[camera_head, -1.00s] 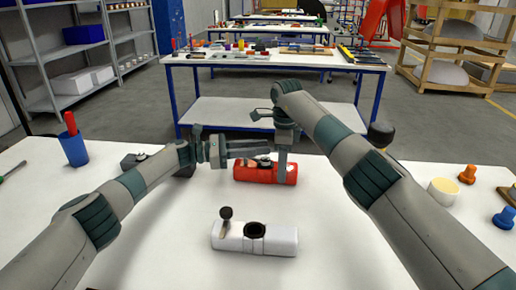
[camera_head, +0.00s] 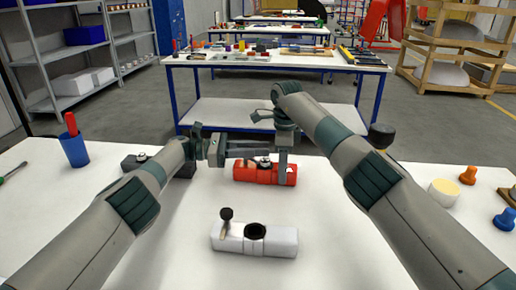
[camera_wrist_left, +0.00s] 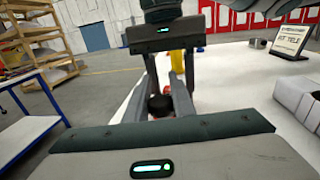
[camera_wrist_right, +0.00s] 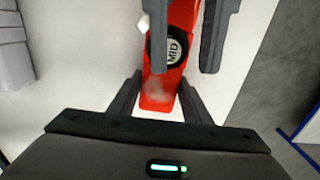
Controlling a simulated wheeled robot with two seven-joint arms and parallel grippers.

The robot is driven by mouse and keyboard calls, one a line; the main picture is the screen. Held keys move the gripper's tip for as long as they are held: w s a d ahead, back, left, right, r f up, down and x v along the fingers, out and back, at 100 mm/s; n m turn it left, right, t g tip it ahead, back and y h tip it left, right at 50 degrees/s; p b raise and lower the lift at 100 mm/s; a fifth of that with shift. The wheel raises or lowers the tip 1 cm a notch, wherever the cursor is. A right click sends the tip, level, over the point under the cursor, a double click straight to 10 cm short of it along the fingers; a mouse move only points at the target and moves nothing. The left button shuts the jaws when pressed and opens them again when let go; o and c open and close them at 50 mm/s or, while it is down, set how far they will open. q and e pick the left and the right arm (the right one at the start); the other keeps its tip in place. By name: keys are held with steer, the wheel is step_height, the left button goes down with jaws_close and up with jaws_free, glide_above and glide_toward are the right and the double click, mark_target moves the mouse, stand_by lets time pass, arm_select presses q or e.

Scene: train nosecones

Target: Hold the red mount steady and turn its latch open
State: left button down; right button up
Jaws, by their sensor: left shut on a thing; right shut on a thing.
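The red mount (camera_head: 262,176) lies on the white table in the head view. My right gripper (camera_head: 283,180) points down over its right end, and in the right wrist view its fingers (camera_wrist_right: 158,98) stand on both sides of the red body, shut on it. A round black cap marked MID (camera_wrist_right: 172,48) sits on the mount. My left gripper (camera_head: 268,149) reaches in level from the left, just above the mount. In the left wrist view its fingers (camera_wrist_left: 168,100) are shut around the latch, whose black knob (camera_wrist_left: 160,105) shows between them. The fingers hide most of the latch.
A white mount (camera_head: 272,240) with a black knob lies nearer on the table. A dark mount (camera_head: 184,170) lies behind my left wrist. A blue cup (camera_head: 75,150) stands at left. Orange (camera_head: 468,174) and blue (camera_head: 505,218) pieces and a cream disc (camera_head: 443,192) stand at right.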

arm_select(q)
steer(key=shift+s+r, duration=0.1)
steer(key=shift+s, duration=0.1)
steer(key=shift+d, duration=0.1)
steer(key=c, duration=1.5)
jaws_free()
steer(key=shift+w, duration=0.35)
steer(key=shift+w+a+n+t, duration=0.2)
steer(key=shift+w+n+t, duration=0.1)
steer(key=shift+t, duration=0.1)
steer(key=shift+s+t, duration=0.1)
steer(key=shift+t, duration=0.2)
